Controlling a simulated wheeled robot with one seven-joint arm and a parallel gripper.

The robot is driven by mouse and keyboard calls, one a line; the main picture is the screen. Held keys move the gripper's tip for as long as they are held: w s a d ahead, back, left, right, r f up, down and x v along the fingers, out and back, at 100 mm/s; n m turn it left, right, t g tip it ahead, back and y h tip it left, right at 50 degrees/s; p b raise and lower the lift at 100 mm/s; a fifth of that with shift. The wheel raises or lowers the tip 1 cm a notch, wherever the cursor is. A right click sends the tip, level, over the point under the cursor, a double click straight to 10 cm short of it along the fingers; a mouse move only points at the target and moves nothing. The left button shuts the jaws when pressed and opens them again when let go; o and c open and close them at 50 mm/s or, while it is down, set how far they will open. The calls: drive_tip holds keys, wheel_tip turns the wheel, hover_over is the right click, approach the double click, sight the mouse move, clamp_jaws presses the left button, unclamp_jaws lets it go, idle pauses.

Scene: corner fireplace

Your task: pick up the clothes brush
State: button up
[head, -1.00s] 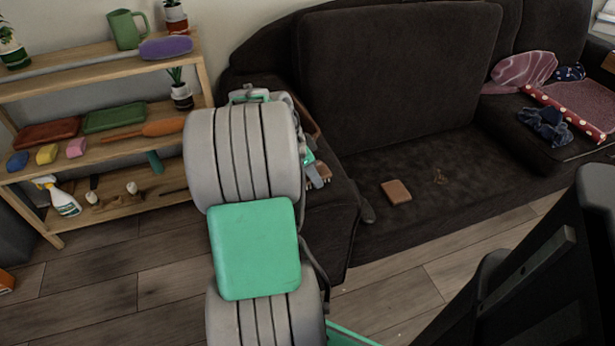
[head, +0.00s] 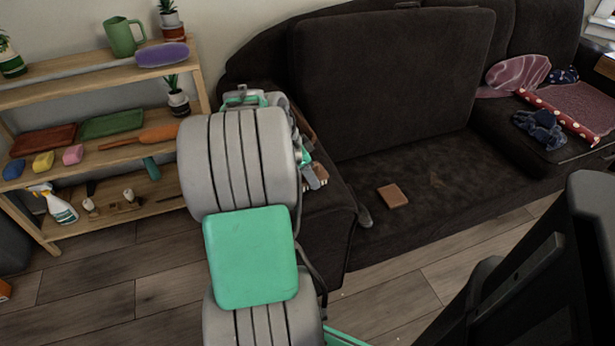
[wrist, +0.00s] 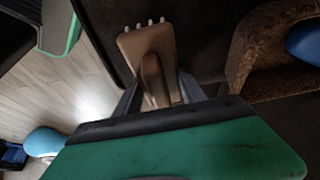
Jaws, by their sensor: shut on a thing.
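The clothes brush is a brown wooden piece with a narrower raised grip and several pale tips along its far end. It shows in the wrist view (wrist: 143,44), with its grip between the two grey fingers of my gripper (wrist: 157,88). My gripper is shut on it. In the head view, my own arm hides most of my gripper (head: 309,174). A small brown part of the brush (head: 321,172) shows at the fingers, beside the dark sofa arm. I cannot tell whether the brush touches the sofa.
The dark sofa (head: 410,150) fills the middle and right, with a brown block (head: 392,195) on its seat. A brown, rough-textured holder (wrist: 240,65) with a blue thing is close right of the brush. A wooden shelf (head: 100,85) stands left. Plank floor (head: 170,260) is clear in front.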

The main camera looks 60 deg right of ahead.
drive_tip(key=s+a+r+p, duration=0.3)
drive_tip(key=s+a+r, duration=0.5)
drive_tip(key=a+r, duration=0.3)
drive_tip(key=shift+a, duration=0.25)
